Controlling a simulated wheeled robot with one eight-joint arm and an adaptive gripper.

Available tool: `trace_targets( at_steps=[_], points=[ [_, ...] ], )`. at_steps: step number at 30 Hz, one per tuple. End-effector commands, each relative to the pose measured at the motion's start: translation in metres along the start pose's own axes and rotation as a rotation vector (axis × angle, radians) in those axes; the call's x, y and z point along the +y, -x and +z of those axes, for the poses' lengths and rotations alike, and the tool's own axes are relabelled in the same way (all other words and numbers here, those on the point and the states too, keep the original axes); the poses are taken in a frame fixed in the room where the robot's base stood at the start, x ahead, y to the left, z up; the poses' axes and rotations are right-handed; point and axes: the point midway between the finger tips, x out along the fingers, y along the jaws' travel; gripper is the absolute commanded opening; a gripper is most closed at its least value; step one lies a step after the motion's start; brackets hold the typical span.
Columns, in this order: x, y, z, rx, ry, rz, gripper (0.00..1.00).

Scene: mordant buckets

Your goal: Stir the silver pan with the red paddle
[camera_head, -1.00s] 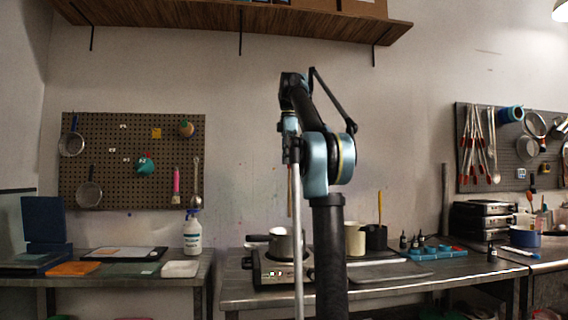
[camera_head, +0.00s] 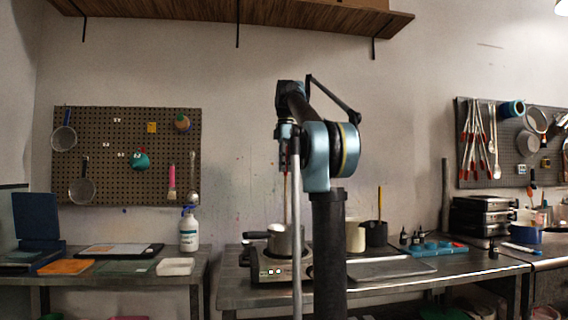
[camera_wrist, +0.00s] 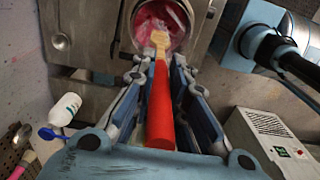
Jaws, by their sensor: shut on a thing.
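The silver pan (camera_head: 284,246) sits on a hotplate on the middle bench, its dark handle pointing left. In the wrist view its opening (camera_wrist: 176,8) shows a glossy pink-red content. My gripper (camera_wrist: 160,80) is shut on the handle of the red paddle (camera_wrist: 161,108). The paddle's pale wooden end points at the pan and overlaps its inside; I cannot tell how deep it reaches. In the head view the paddle (camera_head: 286,190) hangs nearly upright, its lower end at the pan's rim. My gripper (camera_head: 287,132) is above the pan there, partly hidden by my own arm.
The hotplate (camera_head: 270,271) is under the pan. A cream pot (camera_head: 355,238) and a dark pot (camera_head: 375,236) with a yellow stick stand to the right. A blue tray (camera_head: 437,249) with small bottles is farther right. A white bottle (camera_head: 188,232) stands on the left bench.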

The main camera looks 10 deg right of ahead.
Motion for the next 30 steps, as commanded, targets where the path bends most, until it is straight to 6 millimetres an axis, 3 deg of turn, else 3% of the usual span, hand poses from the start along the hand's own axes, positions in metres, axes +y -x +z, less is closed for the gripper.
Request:
trace_targets(
  at_steps=[30],
  points=[
    [0.0, -0.08, 0.0, 0.0, -0.001, 0.0, 0.0]
  ],
)
